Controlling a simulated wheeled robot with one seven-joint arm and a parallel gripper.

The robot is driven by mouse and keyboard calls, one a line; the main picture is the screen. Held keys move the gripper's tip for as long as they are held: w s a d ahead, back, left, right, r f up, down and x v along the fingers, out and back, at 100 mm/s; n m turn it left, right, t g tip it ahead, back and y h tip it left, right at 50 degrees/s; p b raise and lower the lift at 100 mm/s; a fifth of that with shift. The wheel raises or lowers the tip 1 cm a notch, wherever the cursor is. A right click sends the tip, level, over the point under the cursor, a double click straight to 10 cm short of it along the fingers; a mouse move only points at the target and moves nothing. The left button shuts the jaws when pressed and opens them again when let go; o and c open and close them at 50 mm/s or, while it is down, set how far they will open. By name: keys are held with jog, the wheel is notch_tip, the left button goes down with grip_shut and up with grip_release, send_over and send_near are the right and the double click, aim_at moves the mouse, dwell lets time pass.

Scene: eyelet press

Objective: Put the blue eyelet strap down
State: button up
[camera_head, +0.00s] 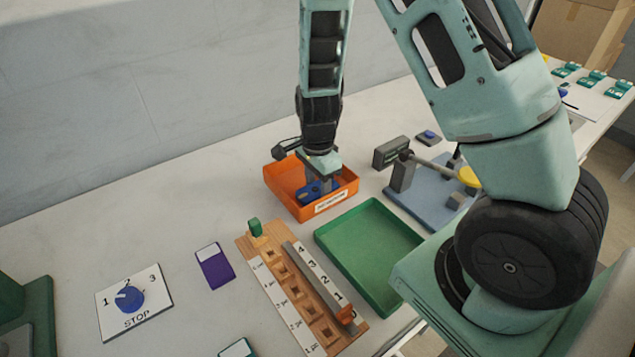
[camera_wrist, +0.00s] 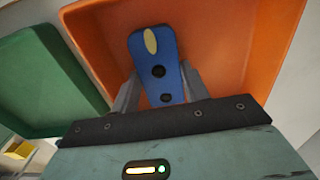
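The blue eyelet strap (camera_wrist: 160,60) is between the two fingers of my gripper (camera_wrist: 160,90) in the wrist view. It has a pale oval mark near its far end and two dark holes. My gripper is shut on it. In the head view my gripper (camera_head: 320,180) points down into the orange bin (camera_head: 284,186), and the blue strap (camera_head: 311,194) shows low inside the bin's walls. Whether the strap touches the bin floor cannot be told. The orange bin also fills much of the wrist view (camera_wrist: 235,50). Its front label is too small to read.
An empty green tray (camera_head: 370,245) lies just right of the bin. A wooden peg board (camera_head: 290,285) with numbered strips is in front. A press on a blue-grey base (camera_head: 425,200) stands at right. A purple card (camera_head: 214,266) and a STOP dial plate (camera_head: 134,300) lie left.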

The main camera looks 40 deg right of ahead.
aim_at(317, 188)
jog(key=shift+o, duration=0.4)
jog(key=shift+r, duration=0.1)
notch_tip(317, 188, up, 12)
jog(key=p, duration=0.1)
jog(key=s+a+r+n+y, duration=0.1)
jog(key=s+a+r+n, duration=0.1)
jog(key=s+a+n, duration=0.4)
jog(key=s+a+r+n, duration=0.3)
jog(key=s+a+n, duration=0.2)
jog(key=a+n, duration=0.35)
jog(key=s+a+r+n, duration=0.1)
jog(key=s+a+n, duration=0.3)
jog(key=s+n, duration=0.6)
jog(key=shift+s+a+r+n, duration=0.25)
jog(key=shift+a+r+n, duration=0.1)
jog(key=shift+n, duration=0.3)
